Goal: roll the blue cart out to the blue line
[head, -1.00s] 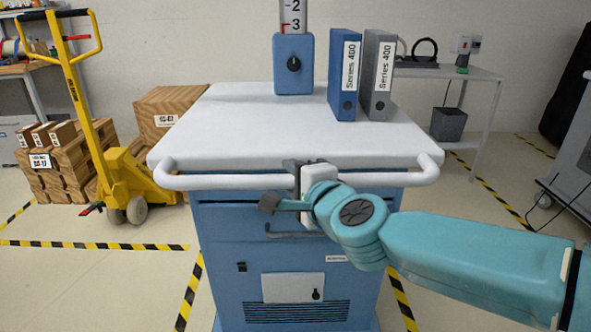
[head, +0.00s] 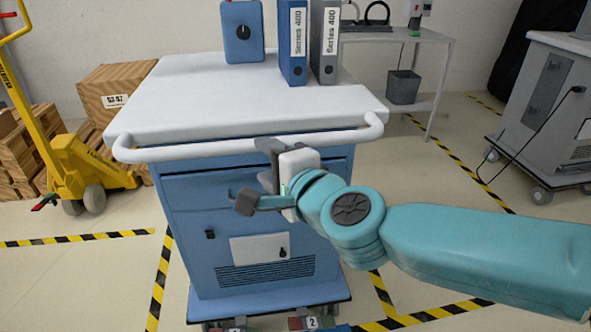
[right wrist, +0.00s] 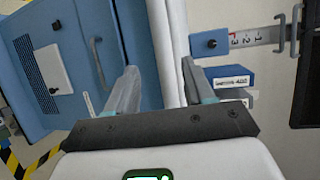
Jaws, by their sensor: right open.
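The blue cart (head: 190,215) stands ahead in the head view, with a white top and a white handle bar (head: 215,146) across its front. My right gripper (head: 268,162) is at the handle's right half. In the right wrist view my right gripper (right wrist: 160,75) has its two grey fingers apart, with the white bar running between them in the picture. Whether they touch it I cannot tell. The cart's blue front (right wrist: 75,50) shows at left there. My left gripper is out of view. No line on the floor can be made out clearly as the blue line.
A blue binder (head: 292,45), a grey binder (head: 325,45) and a blue device (head: 242,32) stand on the cart. A yellow pallet jack (head: 75,165) and wooden crates (head: 115,92) are at left, a grey cart (head: 560,110) at right. Yellow-black tape (head: 75,240) marks the floor.

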